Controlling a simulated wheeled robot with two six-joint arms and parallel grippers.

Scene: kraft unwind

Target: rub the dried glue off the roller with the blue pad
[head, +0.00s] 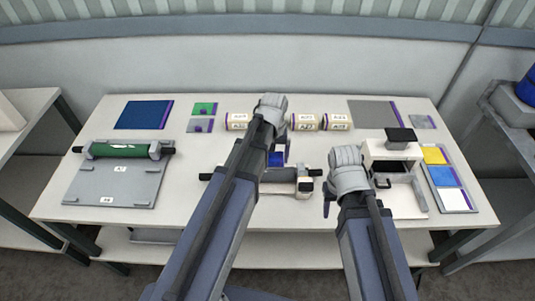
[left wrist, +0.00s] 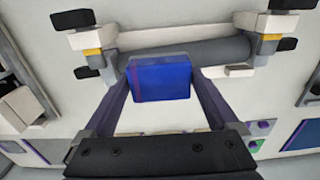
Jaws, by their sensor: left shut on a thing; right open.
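My left gripper (left wrist: 160,92) is shut on the blue pad (left wrist: 160,77), which also shows in the head view (head: 277,158) beside my left arm. A dark grey roller (left wrist: 190,52) lies across a stand with pale end blocks. In the head view the roller (head: 279,175) is partly hidden by my left arm. The pad is right by the roller's edge; I cannot tell whether they touch. No dried glue can be made out on the roller. My right gripper (head: 328,196) is open and empty, right of the roller stand.
A green roller (head: 120,150) rests on a grey plate (head: 112,184) at the left. A white device (head: 392,160) and a tray of coloured squares (head: 448,177) are at the right. The table's front left is clear.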

